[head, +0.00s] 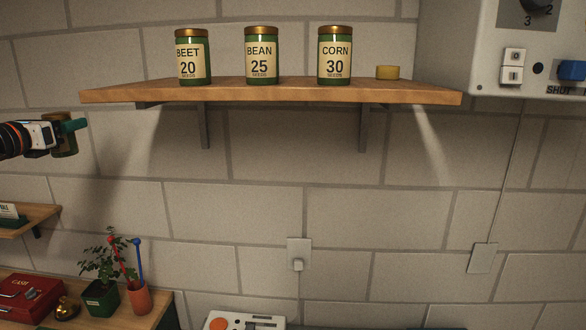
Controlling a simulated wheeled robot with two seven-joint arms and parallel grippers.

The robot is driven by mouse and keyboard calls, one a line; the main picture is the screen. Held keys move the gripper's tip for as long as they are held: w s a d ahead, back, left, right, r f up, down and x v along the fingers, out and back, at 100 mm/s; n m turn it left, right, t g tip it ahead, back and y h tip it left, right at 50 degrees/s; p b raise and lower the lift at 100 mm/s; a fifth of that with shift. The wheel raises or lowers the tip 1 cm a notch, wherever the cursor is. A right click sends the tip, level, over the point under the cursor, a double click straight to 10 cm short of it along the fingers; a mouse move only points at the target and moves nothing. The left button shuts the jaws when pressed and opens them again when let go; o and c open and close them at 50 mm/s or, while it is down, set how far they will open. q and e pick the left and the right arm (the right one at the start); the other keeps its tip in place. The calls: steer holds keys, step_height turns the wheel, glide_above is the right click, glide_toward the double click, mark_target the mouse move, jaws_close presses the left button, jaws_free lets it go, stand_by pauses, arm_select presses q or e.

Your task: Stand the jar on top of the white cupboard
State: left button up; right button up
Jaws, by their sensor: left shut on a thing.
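My left gripper (72,126) comes in from the left edge, in front of the wall and below the level of the shelf. Three green jars with gold lids stand upright on the shelf: BEET 20 (192,58), BEAN 25 (261,58) and CORN 30 (334,58). No white cupboard shows that I can make out for sure. My right gripper is not in view.
A pale control box (490,55) hangs at upper right. At lower left are a small shelf (35,217), a red cash box (28,298), a potted plant (101,298) and a clay pot (139,298).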

arm_select(q)
steer(key=s+d+f+m+h, duration=0.1)
steer(key=s+d+f+h, duration=0.1)
steer(key=d+f, duration=0.5)
steer(key=s+d+f+m+g+h, duration=0.15)
steer(key=d+f, duration=0.25)
steer(key=f, duration=0.6)
steer(key=s+d+f+m+h, duration=0.1)
steer(key=s+d+f, duration=0.3)
steer(key=f, duration=0.5)
steer(key=s+d+f, duration=0.4)
steer(key=s, duration=0.4)
steer(key=s+d+f, duration=0.5)
steer(key=s, duration=0.4)
steer(key=s+d+f+n, duration=0.1)
steer(key=s+d+f, duration=0.3)
steer(key=s, duration=0.5)
steer(key=shift+s+d+f+y, duration=0.15)
steer(key=shift+s+f+y, duration=0.1)
steer(key=shift+f+y, duration=0.25)
steer(key=shift+t, duration=0.35)
step_height(320, 180, down, 13)
steer(key=w+d+n+t+y+b, duration=0.1)
steer(key=n+y+b, duration=0.3)
steer(key=b, duration=1)
steer(key=shift+d+f+y+b, duration=0.15)
steer(key=shift+d+y+b, duration=0.2)
steer(key=shift+y, duration=0.8)
